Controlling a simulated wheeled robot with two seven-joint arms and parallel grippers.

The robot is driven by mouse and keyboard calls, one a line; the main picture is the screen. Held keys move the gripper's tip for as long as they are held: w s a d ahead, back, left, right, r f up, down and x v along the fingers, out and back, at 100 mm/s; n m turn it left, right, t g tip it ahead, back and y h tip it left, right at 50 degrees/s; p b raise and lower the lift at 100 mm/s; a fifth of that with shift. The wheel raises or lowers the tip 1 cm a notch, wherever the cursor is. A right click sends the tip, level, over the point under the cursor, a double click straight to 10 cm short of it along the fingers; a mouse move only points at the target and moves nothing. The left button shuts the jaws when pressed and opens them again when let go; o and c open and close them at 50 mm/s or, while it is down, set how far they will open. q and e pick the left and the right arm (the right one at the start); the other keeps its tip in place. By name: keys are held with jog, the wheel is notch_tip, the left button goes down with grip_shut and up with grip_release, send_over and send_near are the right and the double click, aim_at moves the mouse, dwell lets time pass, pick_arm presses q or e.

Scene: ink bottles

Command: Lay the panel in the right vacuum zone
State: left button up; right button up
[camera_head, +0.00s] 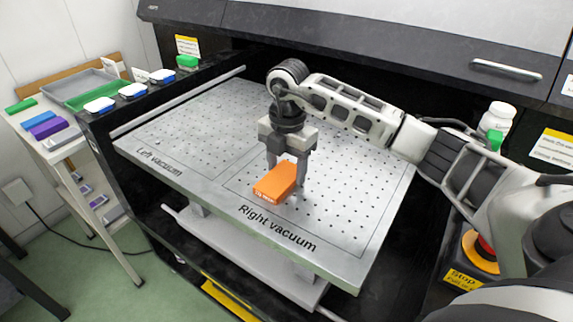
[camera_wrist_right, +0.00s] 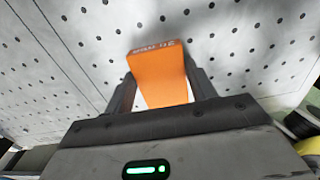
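An orange block-like panel (camera_head: 274,181) with small white lettering is at the front left part of the right vacuum zone (camera_head: 330,225), which is marked "Right vacuum". My right gripper (camera_head: 286,178) points down with its fingers on both sides of the panel. In the right wrist view the orange panel (camera_wrist_right: 160,78) sits between the two dark fingers (camera_wrist_right: 160,92), which appear to grip its sides. I cannot tell whether the panel touches the perforated plate or is held slightly above it. My left gripper is not in view.
The left vacuum zone (camera_head: 165,135) is bare. Blue-and-white lidded containers (camera_head: 133,90) line the ledge at left. A side shelf holds a grey tray (camera_head: 75,84) and coloured blocks (camera_head: 48,127). A red stop button (camera_head: 484,246) and a white bottle (camera_head: 497,117) are at right.

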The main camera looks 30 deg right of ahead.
aim_at(287, 171)
jog(key=o, duration=0.3)
jog(key=r, duration=1.2)
jog(key=shift+d+r, duration=0.2)
